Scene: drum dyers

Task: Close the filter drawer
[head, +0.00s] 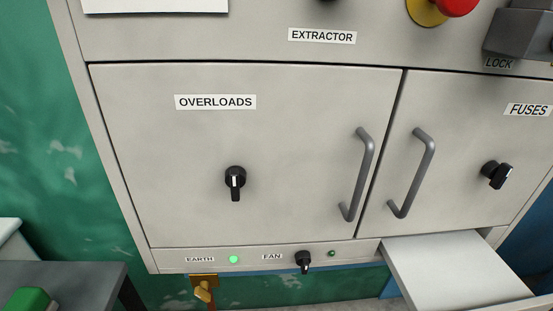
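A light grey flat-topped piece (458,268) sticks out toward me from the lower right of the cabinet, below the FUSES door. It looks like a pulled-out drawer, but no filter label shows on it. Its front end runs to the bottom edge of the picture, so its front face and any handle are hidden. My gripper is not in view.
The grey cabinet (290,130) has shut OVERLOADS (290,90) and FUSES (455,150) doors, each with a bar handle (358,175) (412,173). A FAN knob (303,262) and a brass padlock-like part (204,289) sit low. A dark table (85,278) stands at lower left.

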